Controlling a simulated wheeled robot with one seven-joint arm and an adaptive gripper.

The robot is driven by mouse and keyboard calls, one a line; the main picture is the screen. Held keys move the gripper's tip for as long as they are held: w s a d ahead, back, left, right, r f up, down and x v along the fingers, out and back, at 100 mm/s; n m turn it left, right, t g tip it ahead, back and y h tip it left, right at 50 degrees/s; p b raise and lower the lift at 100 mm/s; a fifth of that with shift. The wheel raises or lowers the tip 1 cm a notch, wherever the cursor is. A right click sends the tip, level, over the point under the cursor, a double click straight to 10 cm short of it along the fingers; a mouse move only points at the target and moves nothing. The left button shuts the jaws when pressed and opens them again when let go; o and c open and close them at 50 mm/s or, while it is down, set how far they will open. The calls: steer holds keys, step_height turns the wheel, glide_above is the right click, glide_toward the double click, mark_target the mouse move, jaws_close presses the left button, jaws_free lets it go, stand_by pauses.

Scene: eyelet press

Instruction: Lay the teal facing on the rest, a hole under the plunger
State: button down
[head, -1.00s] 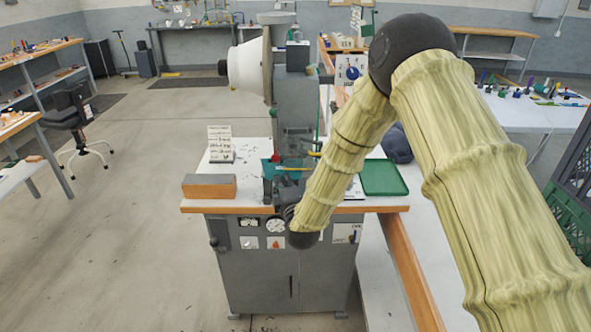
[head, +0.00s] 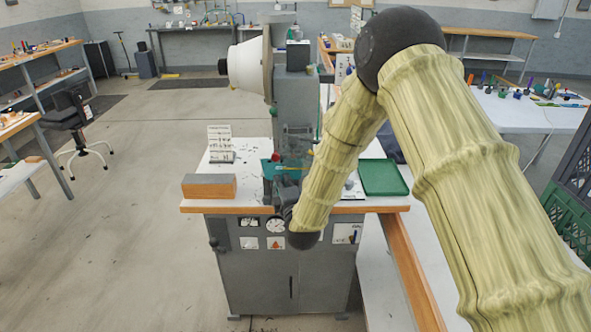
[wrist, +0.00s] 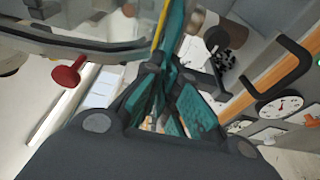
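The teal facing (head: 286,168) is at the front of the press (head: 296,105), just above the bench top. In the wrist view the teal facing (wrist: 173,42) runs up and away from between my fingers, seen nearly edge-on. My gripper (head: 286,188) is in front of the press; in the wrist view my gripper (wrist: 178,78) appears shut on the facing. A round metal part (wrist: 197,20) is close beside the facing's far end; I cannot tell whether it is the plunger. The facing's hole and its contact with the rest cannot be made out.
A brown block (head: 209,187) lies left on the bench and a printed card (head: 221,144) stands behind it. A green tray (head: 382,177) lies right. A red knob (wrist: 68,75) and a dark handle (wrist: 283,62) are near my gripper. Gauges are on the cabinet front.

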stand_by(0.3)
steer(key=c, duration=1.6)
jaws_free()
steer(key=shift+o, duration=0.2)
steer(key=shift+s, duration=0.1)
steer(key=s, duration=0.6)
steer(key=shift+s, duration=0.4)
